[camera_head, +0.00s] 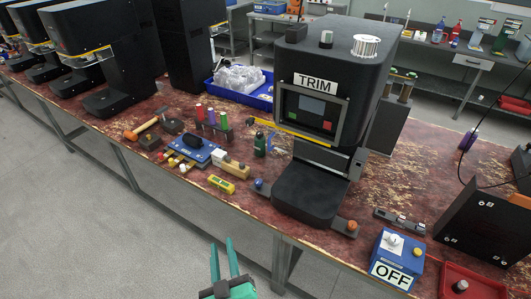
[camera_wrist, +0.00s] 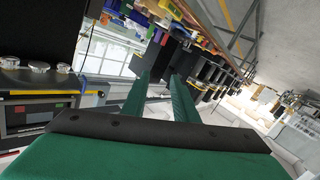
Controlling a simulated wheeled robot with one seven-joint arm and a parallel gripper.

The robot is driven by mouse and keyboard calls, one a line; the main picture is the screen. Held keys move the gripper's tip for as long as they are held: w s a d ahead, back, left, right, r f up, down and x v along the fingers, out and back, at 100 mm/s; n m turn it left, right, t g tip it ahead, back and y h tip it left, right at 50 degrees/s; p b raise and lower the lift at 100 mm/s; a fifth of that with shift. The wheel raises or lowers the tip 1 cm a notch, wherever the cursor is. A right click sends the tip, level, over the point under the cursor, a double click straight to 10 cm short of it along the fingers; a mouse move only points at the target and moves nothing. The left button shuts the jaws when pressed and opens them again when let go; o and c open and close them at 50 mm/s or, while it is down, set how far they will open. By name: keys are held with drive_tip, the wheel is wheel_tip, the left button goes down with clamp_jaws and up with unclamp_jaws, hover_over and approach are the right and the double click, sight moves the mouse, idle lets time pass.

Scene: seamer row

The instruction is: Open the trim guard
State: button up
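The black trim machine (camera_head: 340,70) stands on the bench right of centre in the head view, labelled TRIM. A grey-framed front panel (camera_head: 341,122), apparently the guard, surrounds a small screen with green and red patches. A yellow bar (camera_head: 285,130) runs along its lower left; I cannot tell clearly how it is attached. The front looks closed. My gripper (camera_head: 224,262) is low in the head view, in front of the bench and apart from the machine. Its green fingers are spread and empty, also in the wrist view (camera_wrist: 160,90). A similar machine front (camera_wrist: 38,115) shows at left there.
A blue box marked OFF (camera_head: 391,262), a red tray (camera_head: 470,283) and a tilted black panel (camera_head: 485,220) are at right. The floor before the bench is clear.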

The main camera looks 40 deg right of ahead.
drive_tip(key=w+d+r+m+g+h, duration=0.1)
drive_tip(key=w+d+r+m+h, duration=0.4)
drive_tip(key=r, duration=0.3)
drive_tip(key=m+g+h, duration=0.3)
drive_tip(key=m+g, duration=0.1)
drive_tip(key=m, duration=0.1)
approach(269, 144)
drive_tip(key=x, duration=0.7)
drive_tip(key=shift+w+d, duration=0.2)
drive_tip(key=shift+w, duration=0.05)
clamp_jaws()
